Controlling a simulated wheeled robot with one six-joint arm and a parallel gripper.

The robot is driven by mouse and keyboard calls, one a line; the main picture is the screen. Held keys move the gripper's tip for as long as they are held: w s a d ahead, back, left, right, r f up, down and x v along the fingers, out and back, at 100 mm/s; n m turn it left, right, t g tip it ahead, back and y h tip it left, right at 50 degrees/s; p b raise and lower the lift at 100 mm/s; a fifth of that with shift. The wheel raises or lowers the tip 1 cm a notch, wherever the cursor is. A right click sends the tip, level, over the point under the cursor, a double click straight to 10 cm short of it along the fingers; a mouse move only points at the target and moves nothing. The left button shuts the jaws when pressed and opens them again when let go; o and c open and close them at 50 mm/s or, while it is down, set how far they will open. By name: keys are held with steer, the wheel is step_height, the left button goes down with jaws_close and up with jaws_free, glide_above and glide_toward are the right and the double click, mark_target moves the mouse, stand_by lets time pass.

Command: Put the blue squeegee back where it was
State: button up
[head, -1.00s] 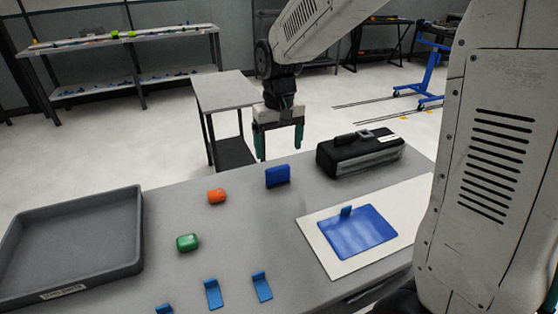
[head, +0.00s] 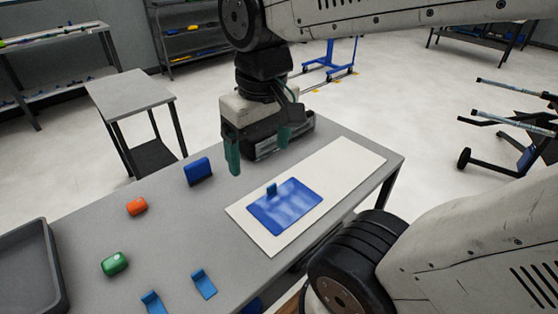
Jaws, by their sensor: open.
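A small blue upright piece (head: 271,189), which may be the squeegee, stands at the far left edge of a blue sheet (head: 287,208). The sheet lies on a white board (head: 335,180) on the grey table. My gripper (head: 259,152) is open and empty, fingers pointing down, above the far side of the table. In the picture it is up and slightly left of the small blue piece, apart from it. A larger blue upright block (head: 198,171) stands to the left of my gripper. Two blue L-shaped pieces (head: 203,284) (head: 153,302) sit near the front edge.
A black case (head: 300,135) stands behind my gripper, partly hidden by it. An orange item (head: 137,206) and a green item (head: 115,263) lie on the left. A grey tray (head: 38,265) is at the far left. Table between block and board is clear.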

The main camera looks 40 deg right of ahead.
steer(key=s, duration=0.2)
steer(key=s+f, duration=0.1)
steer(key=s, duration=0.1)
steer(key=shift+s+d, duration=0.15)
steer(key=shift+s, duration=0.1)
